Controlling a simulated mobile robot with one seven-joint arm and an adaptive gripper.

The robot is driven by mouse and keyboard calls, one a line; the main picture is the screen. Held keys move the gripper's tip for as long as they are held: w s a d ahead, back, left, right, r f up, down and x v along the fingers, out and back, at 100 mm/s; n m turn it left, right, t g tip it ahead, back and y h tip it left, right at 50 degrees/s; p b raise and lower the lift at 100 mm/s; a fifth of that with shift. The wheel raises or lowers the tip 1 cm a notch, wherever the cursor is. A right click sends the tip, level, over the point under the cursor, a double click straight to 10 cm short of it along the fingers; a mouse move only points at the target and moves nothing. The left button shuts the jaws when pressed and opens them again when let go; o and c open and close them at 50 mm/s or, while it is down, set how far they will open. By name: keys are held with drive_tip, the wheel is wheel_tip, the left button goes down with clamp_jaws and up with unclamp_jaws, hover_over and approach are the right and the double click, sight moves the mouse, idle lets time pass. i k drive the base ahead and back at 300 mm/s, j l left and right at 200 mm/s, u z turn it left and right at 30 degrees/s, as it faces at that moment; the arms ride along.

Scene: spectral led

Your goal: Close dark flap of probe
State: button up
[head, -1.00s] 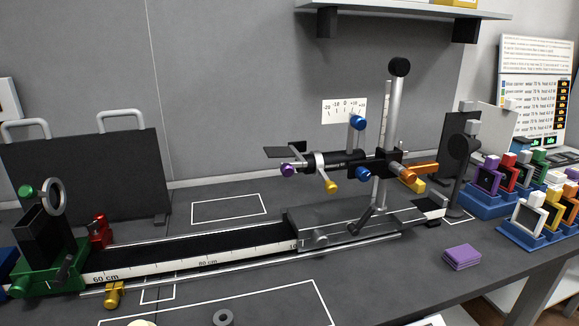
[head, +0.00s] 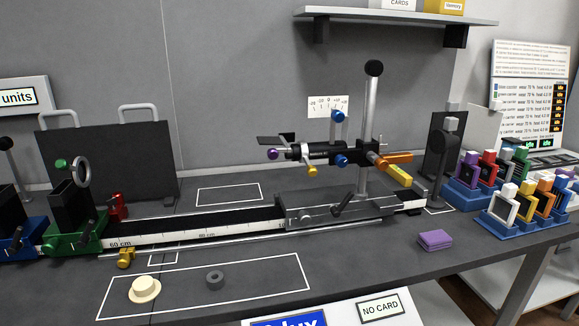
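The probe (head: 318,154) is a dark horizontal tube on a post with a round black top, above the right part of the rail. A flat dark flap (head: 271,139) juts out to the left at the top of the probe's left end. It looks roughly level and apart from the tube's end face. A purple knob (head: 272,154) sits just below the flap. Blue knobs, a yellow knob (head: 312,171) and an orange lever (head: 395,158) are also on the probe. My gripper is not in view.
A rail (head: 200,232) with a centimetre scale runs across the bench. Green (head: 75,240) and blue carriers stand at its left end. A purple block (head: 435,240), a cream hat-shaped piece (head: 144,288) and a grey ring (head: 215,279) lie in front. Coloured frames in blue racks (head: 520,232) stand right.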

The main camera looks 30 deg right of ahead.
sight(273, 153)
drive_tip(key=k+z, duration=0.1)
drive_tip(key=z, duration=0.25)
drive_tip(key=k+z, duration=0.1)
drive_tip(key=z, duration=0.2)
drive_tip(key=l+z, duration=0.1)
drive_tip(key=z, duration=0.25)
drive_tip(key=k+j+z, duration=0.2)
drive_tip(key=j+z, duration=0.15)
drive_tip(key=k+j+z, duration=0.25)
drive_tip(key=z, duration=0.15)
drive_tip(key=i+j, duration=0.1)
drive_tip(key=j, duration=0.2)
drive_tip(key=i+j, duration=0.1)
drive_tip(key=j, duration=0.2)
